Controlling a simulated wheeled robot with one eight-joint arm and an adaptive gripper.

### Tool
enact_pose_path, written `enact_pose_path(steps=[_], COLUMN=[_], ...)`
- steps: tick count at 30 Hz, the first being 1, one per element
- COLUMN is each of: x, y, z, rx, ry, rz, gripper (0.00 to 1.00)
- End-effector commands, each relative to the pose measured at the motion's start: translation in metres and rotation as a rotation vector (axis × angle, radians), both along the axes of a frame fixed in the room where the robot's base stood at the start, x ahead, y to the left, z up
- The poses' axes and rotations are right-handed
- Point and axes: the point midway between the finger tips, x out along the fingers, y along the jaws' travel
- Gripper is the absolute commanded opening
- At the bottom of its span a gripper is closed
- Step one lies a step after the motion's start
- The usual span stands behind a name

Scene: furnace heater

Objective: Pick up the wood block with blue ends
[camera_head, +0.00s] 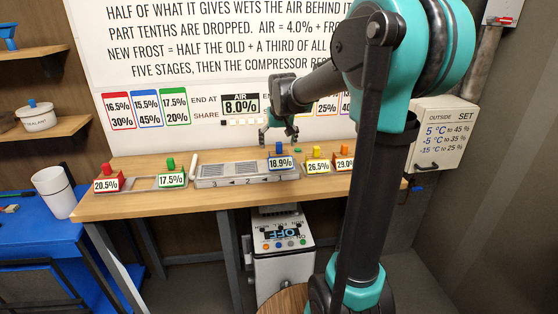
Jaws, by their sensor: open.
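I cannot clearly make out a wood block with blue ends. A block with a blue knob and an 18.9% label (281,162) stands at the right end of the grey slotted unit (232,173) on the wooden bench. A few small pale pieces (10,208) lie at the left edge on the blue table, too small to identify. My gripper (278,138) is open, fingers pointing down, just above and behind the blue-knobbed block. It appears empty. My arm hides part of the bench's right side.
Red (108,179), green (171,175), yellow (317,163) and orange (344,160) labelled blocks stand along the bench (140,205). A white cup (56,193) stands on the blue table (45,235). A white machine (283,265) is under the bench.

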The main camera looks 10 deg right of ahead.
Motion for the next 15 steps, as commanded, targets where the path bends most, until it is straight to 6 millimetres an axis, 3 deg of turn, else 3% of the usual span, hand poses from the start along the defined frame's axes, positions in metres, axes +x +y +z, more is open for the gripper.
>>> enact_pose_path(steps=[15], x=[0.020], y=[-0.005], z=[-0.048], rx=[0.000], ry=[0.000], rz=[0.001], gripper=[0.84])
